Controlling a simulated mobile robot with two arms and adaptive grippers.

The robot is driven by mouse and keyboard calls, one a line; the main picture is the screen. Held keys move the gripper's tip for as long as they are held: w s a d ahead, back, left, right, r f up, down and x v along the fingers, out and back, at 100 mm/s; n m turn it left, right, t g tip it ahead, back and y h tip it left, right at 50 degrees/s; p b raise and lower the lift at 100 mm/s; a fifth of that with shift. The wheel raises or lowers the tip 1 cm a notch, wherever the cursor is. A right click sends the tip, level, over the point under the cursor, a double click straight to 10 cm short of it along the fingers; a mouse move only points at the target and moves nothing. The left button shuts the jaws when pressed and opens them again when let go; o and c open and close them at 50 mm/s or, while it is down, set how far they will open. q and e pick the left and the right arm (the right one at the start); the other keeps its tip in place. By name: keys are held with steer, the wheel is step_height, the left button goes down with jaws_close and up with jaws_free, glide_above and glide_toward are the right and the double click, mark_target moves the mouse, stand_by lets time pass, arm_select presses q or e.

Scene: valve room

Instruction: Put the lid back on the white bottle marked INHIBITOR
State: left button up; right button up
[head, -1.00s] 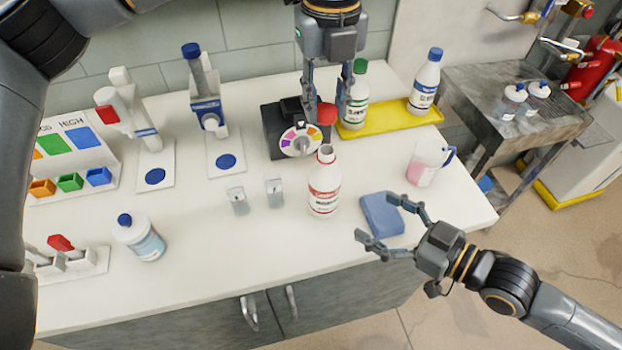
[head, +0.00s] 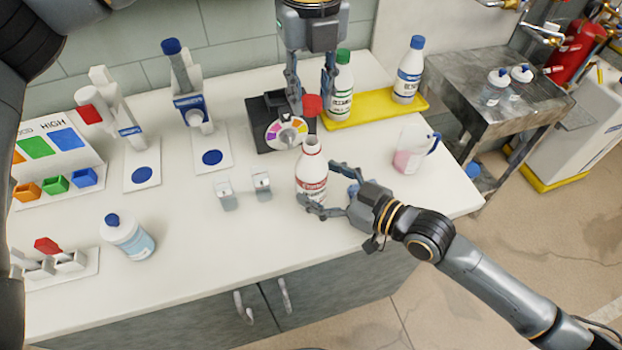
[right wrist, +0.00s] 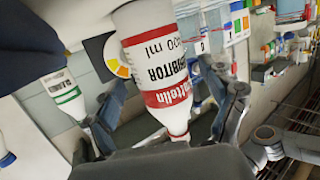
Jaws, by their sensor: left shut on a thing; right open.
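The white bottle (head: 311,172) with a red-banded label stands upright and uncapped on the white counter. In the right wrist view the bottle (right wrist: 158,55) appears inverted, and its label shows part of the word INHIBITOR. My left gripper (head: 312,98) is shut on the red lid (head: 312,105) and holds it above and behind the bottle's open neck. My right gripper (head: 318,185) is open, with its fingers on either side of the bottle's body. I cannot tell whether they touch it.
A colour-dial device (head: 286,132) stands behind the bottle. A yellow tray (head: 372,112) holds a green-capped bottle (head: 340,88) and a blue-capped bottle (head: 408,70). A pink-filled jug (head: 410,150) stands to the right. Two small grey-topped containers (head: 226,193) stand to the left. A blue sponge-like block is mostly hidden by my right gripper.

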steer(key=shift+w+a+f, duration=0.1)
steer(key=shift+w+a, duration=0.2)
steer(key=shift+a, duration=0.1)
arm_select(q)
steer(key=shift+d, duration=0.1)
arm_select(e)
jaws_close()
arm_select(q)
steer(key=shift+f, duration=2.45)
steer(key=shift+f, duration=0.9)
steer(key=shift+f, duration=0.55)
